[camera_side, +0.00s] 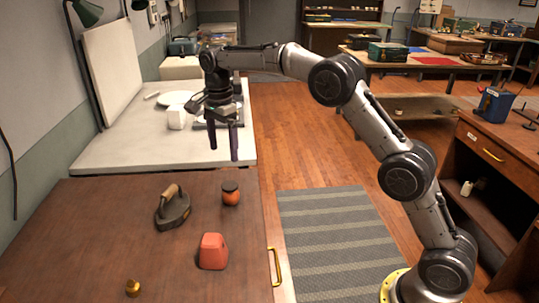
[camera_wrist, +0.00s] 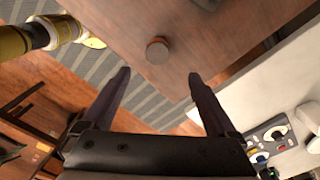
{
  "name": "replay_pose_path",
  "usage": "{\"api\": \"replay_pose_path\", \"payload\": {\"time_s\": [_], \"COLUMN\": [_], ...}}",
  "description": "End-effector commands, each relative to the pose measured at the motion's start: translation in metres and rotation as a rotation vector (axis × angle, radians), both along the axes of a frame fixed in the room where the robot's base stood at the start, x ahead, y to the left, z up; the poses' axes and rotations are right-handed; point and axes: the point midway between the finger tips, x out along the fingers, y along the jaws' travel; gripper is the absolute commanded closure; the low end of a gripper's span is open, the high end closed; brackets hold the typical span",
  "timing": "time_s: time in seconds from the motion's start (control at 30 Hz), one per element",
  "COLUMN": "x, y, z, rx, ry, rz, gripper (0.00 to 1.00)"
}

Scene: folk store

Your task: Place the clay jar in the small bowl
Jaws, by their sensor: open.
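A small round orange-brown jar with a dark lid, which looks like the clay jar (camera_side: 231,195), stands upright on the brown wooden table. In the wrist view the jar (camera_wrist: 157,51) is seen from above, ahead of and between my fingertips. My gripper (camera_side: 223,152) is open and empty, pointing down, above and behind the jar in the side view, clear of it. The open fingers also show in the wrist view (camera_wrist: 159,75). I cannot clearly pick out a small bowl.
On the brown table (camera_side: 90,215) are a dark iron with a wooden handle (camera_side: 173,207), a red tapered block-like object (camera_side: 212,251) and a small brass object (camera_side: 132,288). Behind is a white table (camera_side: 130,145) with a white plate (camera_side: 174,98) and white cup (camera_side: 176,117).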

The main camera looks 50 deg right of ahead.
Motion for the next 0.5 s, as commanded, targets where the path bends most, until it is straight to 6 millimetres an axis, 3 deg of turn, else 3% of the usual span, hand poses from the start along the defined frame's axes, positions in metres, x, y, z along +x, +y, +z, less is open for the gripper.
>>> {"api": "replay_pose_path", "payload": {"time_s": [0.17, 0.27, 0.37, 0.5], "x": [-0.004, -0.018, -0.046, -0.098], "y": [0.000, -0.001, -0.003, -0.005], "z": [0.006, 0.023, 0.049, 0.083], "rx": [0.000, 0.000, -0.007, -0.031], "ry": [-0.007, -0.032, -0.074, -0.140], "rz": [0.020, 0.091, 0.222, 0.451], "gripper": [0.07, 0.07, 0.07, 0.07]}}
